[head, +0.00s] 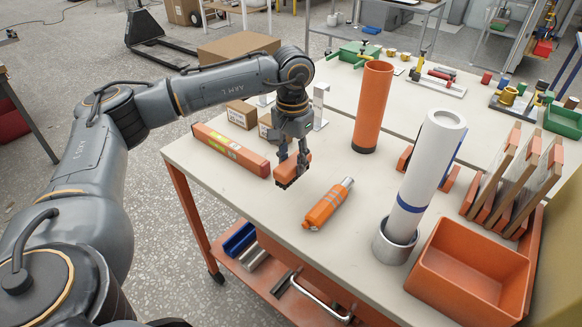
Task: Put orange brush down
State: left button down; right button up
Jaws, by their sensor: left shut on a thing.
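The orange brush (290,171) has an orange block body and a dark underside. My left gripper (292,153) points down and is shut on it. The brush is over the left part of the pale workbench top (262,213), between a long orange box and an orange-and-silver cylinder. I cannot tell whether its dark underside touches the bench. My right gripper is not in view.
The long orange box (230,149) lies left of the brush, and the orange-and-silver cylinder (328,204) lies to its right. An orange tube (373,105), a white roll (428,170) and an orange bin (470,272) stand further right. The bench's front-left area is clear.

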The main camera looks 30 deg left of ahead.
aim_at(291, 160)
pick_arm(q)
jog(key=shift+w+a+f+p, duration=0.1)
jog(key=shift+f+p, duration=0.1)
jog(key=shift+f, duration=0.75)
jog(key=shift+w+a+f+p, duration=0.1)
jog(key=shift+f+p, duration=0.1)
jog(key=shift+f, duration=0.7)
jog(key=c, duration=0.9)
grip_release()
jog(key=shift+f, duration=0.15)
jog(key=shift+o, duration=0.2)
notch_tip(291, 160, up, 12)
jog(key=shift+s+r+b, duration=0.1)
jog(key=shift+r+b, duration=0.1)
jog(key=shift+b, duration=0.45)
